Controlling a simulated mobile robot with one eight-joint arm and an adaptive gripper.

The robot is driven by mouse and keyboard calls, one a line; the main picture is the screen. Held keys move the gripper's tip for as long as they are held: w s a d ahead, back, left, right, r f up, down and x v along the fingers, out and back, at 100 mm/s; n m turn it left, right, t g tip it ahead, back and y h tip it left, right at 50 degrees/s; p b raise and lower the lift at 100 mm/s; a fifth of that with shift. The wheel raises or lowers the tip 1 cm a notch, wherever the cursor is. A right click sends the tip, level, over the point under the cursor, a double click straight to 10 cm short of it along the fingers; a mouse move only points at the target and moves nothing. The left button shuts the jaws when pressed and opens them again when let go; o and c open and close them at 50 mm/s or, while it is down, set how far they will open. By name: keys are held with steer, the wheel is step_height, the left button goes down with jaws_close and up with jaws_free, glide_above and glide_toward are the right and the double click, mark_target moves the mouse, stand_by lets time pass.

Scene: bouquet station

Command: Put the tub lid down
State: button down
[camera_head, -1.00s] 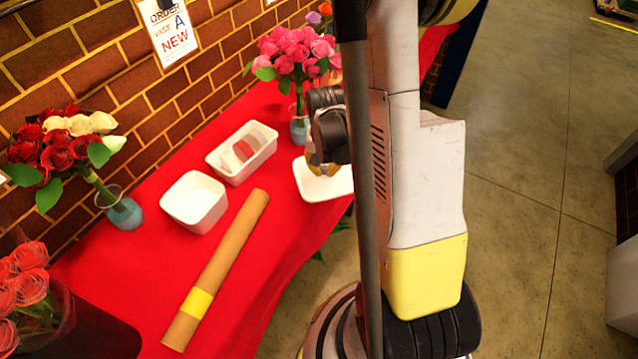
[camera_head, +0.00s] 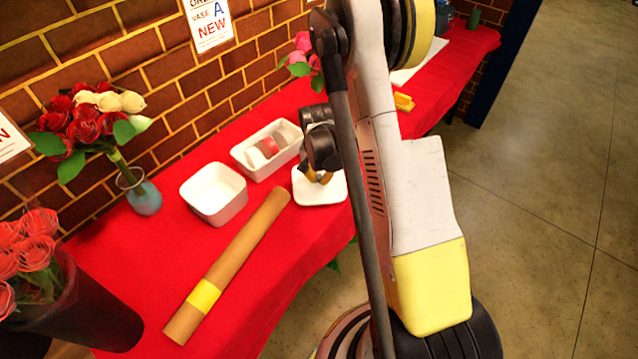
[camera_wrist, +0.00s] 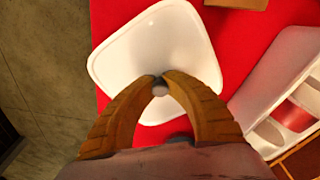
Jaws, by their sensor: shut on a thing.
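The tub lid (camera_head: 322,193) is a white square with rounded corners, right of the white tub over the red table. In the wrist view the lid (camera_wrist: 150,45) lies flat under my fingers. The open white tub (camera_head: 213,193) stands on the table, left of the lid.
A white tray (camera_head: 262,148) with ribbon rolls stands behind the lid. A brown paper tube (camera_head: 235,258) with a yellow band lies left of it. The table's front edge is close to the lid. A vase of red and white roses (camera_head: 140,193) stands further left.

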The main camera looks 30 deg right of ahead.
steer(key=shift+f, duration=0.7)
steer(key=shift+f, duration=0.15)
steer(key=c, duration=1.5)
jaws_free()
steer(key=shift+o, duration=0.2)
